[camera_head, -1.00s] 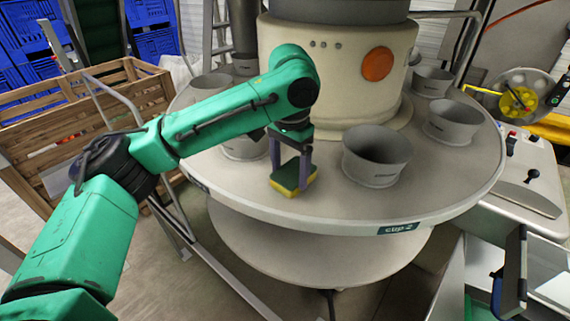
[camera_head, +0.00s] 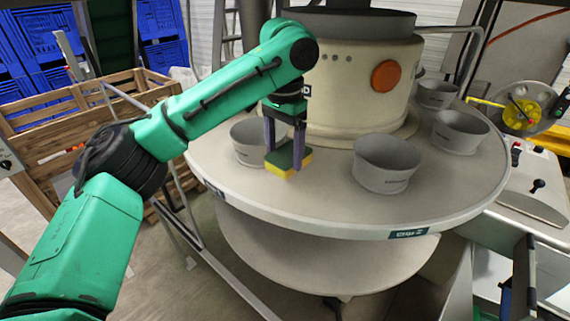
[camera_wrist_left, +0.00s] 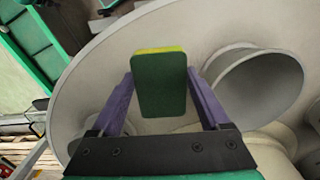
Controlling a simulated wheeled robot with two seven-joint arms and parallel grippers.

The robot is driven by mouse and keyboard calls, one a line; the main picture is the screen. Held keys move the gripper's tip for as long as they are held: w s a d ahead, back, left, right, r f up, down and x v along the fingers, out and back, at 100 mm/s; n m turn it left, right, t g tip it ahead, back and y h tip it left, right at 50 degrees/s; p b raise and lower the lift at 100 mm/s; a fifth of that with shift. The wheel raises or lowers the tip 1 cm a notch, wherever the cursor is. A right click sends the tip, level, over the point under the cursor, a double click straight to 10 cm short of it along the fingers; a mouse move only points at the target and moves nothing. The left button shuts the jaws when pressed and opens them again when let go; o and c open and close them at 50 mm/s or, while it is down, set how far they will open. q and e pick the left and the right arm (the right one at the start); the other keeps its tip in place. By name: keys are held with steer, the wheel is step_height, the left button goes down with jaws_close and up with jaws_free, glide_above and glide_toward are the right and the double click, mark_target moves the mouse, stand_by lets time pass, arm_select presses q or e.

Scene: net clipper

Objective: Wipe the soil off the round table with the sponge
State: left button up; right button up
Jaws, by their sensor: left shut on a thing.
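The sponge (camera_head: 284,160), dark green with a yellow layer, is held between the fingers of my left gripper (camera_head: 285,155) over the front left part of the round table (camera_head: 330,208). In the left wrist view the sponge (camera_wrist_left: 160,85) fills the space between the two purple fingers. I cannot tell whether it touches the tabletop. The table is pale grey, and I make out no clear soil on its visible top. A dark piece with a blue part (camera_head: 526,280) at the lower right may be my right gripper; its jaw state does not show.
Grey cups stand on the table: one (camera_head: 387,175) right of the sponge, one (camera_head: 248,152) behind left, others (camera_head: 461,132) at the right. A cream central drum (camera_head: 340,100) blocks the middle. A wooden crate (camera_head: 60,140) stands left. The front rim strip is clear.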

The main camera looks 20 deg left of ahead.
arm_select(q)
steer(key=shift+a+r, duration=0.25)
steer(key=shift+r, duration=0.55)
steer(key=shift+w+r, duration=0.1)
steer(key=shift+r, duration=0.25)
steer(key=shift+d, duration=0.15)
